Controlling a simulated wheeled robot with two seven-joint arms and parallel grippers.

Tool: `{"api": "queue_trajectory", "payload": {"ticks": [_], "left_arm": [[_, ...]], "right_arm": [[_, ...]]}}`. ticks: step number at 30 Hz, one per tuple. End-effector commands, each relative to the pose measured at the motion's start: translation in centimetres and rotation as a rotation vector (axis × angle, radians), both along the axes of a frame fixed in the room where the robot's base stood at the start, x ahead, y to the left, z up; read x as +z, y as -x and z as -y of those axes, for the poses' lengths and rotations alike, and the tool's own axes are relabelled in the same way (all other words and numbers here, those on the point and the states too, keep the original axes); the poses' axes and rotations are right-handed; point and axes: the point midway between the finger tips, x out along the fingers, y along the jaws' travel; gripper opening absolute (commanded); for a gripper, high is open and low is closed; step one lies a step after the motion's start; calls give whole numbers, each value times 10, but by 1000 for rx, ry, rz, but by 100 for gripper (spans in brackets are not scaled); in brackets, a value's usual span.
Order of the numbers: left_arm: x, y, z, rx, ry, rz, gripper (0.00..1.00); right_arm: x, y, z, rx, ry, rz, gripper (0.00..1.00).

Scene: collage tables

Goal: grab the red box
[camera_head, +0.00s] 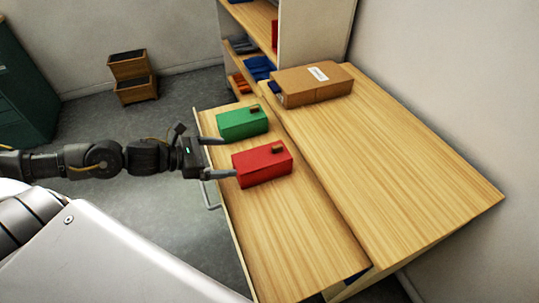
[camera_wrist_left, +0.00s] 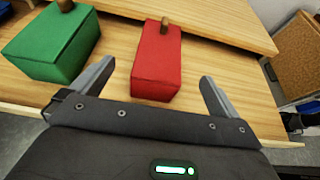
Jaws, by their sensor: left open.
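The red box (camera_head: 263,166) lies on the lower wooden table near its left edge, with a small brown piece on its top. My left gripper (camera_head: 222,157) comes in from the left and is open, its fingers pointing at the red box. In the left wrist view the red box (camera_wrist_left: 157,62) stands ahead, between the lines of the two open fingers (camera_wrist_left: 158,88), and nothing is held. The near finger is close to the box; whether it touches cannot be told. My right gripper is not in view.
A green box (camera_head: 242,122) stands just behind the red box, close to my far finger. A cardboard box (camera_head: 312,85) lies at the back of the higher table (camera_head: 400,150). A shelf stands behind. The front of the lower table (camera_head: 290,235) is clear.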

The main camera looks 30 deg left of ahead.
Motion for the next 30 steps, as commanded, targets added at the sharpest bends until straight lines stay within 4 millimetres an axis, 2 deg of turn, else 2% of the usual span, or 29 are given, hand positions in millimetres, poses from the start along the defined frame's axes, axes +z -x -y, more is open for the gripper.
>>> {"api": "queue_trajectory", "payload": {"ticks": [5, 11, 14, 22, 26, 30], "left_arm": [[-1, -2, 1, 3, 2, 2, 100], [-7, -16, 13, 4, 4, 4, 100], [-11, -25, 21, 4, 5, 3, 100], [-21, -39, 34, 3, 1, 0, 100], [-22, -39, 35, 2, 1, -1, 100], [-24, -48, 43, 4, 5, 0, 100]], "right_arm": [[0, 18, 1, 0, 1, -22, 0], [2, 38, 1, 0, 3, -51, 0], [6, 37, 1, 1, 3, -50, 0], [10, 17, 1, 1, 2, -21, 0], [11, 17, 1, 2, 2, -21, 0], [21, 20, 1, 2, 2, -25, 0]]}}
